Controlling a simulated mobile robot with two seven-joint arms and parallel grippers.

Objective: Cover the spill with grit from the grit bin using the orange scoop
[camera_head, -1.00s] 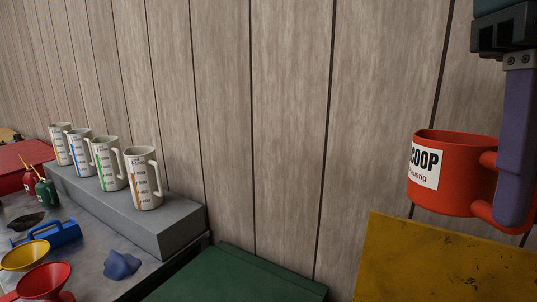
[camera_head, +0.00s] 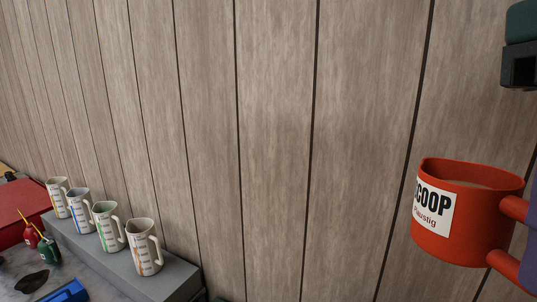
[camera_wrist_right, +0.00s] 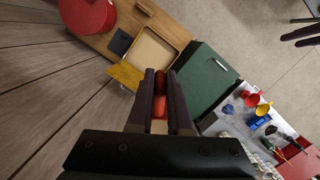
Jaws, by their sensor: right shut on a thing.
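The orange scoop (camera_head: 465,215), labelled SCOOP, is upright at the right of the head view. A grey-brown surface shows inside it; I cannot tell surely whether that is grit. My right gripper (camera_wrist_right: 160,98) is shut on its handle in the wrist view, with red showing between the fingers. An open yellow-rimmed bin with a pale inside (camera_wrist_right: 155,51), seemingly the grit bin, lies beyond the fingertips; its yellow lid (camera_wrist_right: 125,75) is beside it. Dark finger-like shapes (camera_wrist_right: 300,34) at the wrist view's upper right may be my left gripper; its state is unclear.
Several measuring jugs (camera_head: 145,248) stand on a grey ledge (camera_head: 165,282) at lower left. A plank wall (camera_head: 275,130) fills the background. The wrist view shows a green box (camera_wrist_right: 208,80), a red drum (camera_wrist_right: 86,15), a bench with funnels (camera_wrist_right: 253,100) and open floor (camera_wrist_right: 245,30).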

